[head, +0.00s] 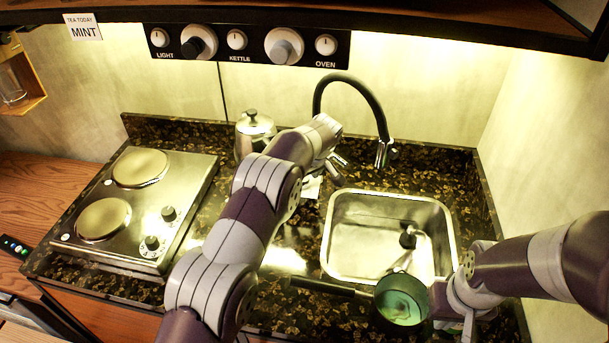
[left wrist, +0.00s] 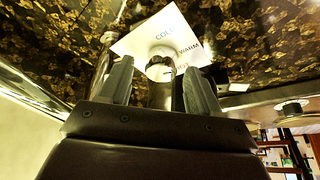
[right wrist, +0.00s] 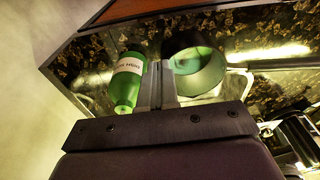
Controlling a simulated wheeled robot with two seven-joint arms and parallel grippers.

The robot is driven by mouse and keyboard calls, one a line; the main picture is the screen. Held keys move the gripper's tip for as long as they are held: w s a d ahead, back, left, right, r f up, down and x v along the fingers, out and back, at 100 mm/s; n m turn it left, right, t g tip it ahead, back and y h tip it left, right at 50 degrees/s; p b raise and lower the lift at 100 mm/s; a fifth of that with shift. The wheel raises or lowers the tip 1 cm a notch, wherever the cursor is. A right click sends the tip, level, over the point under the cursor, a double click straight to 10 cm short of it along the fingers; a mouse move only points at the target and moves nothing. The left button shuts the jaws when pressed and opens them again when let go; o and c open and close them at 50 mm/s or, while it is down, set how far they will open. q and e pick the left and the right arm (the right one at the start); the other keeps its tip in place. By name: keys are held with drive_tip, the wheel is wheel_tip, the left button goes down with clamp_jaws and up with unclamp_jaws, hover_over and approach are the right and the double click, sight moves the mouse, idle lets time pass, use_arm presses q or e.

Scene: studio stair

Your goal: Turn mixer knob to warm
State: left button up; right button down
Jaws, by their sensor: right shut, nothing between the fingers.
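The mixer knob (left wrist: 160,68) shows in the left wrist view as a round metallic piece with a dark mark, in front of a white card (left wrist: 142,42) reading COLD and WARM. A further reddish word is partly hidden. My left gripper (left wrist: 160,80) is open, one finger on each side of the knob; I cannot tell if they touch it. In the head view the left gripper (head: 331,170) is by the white card (head: 312,186), left of the sink, its arm hiding most of the knob.
The steel sink (head: 342,263) lies under a black faucet (head: 369,90). A kettle (head: 255,124) and hotplate (head: 188,178) are to the left. A green bottle (right wrist: 126,82) stands near my right gripper.

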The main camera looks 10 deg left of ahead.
use_arm(q)
drive_tip(key=p+v, duration=0.6)
drive_tip(key=v, duration=0.6)
drive_tip(key=shift+r+p, duration=0.35)
drive_tip(key=shift+p, duration=0.05)
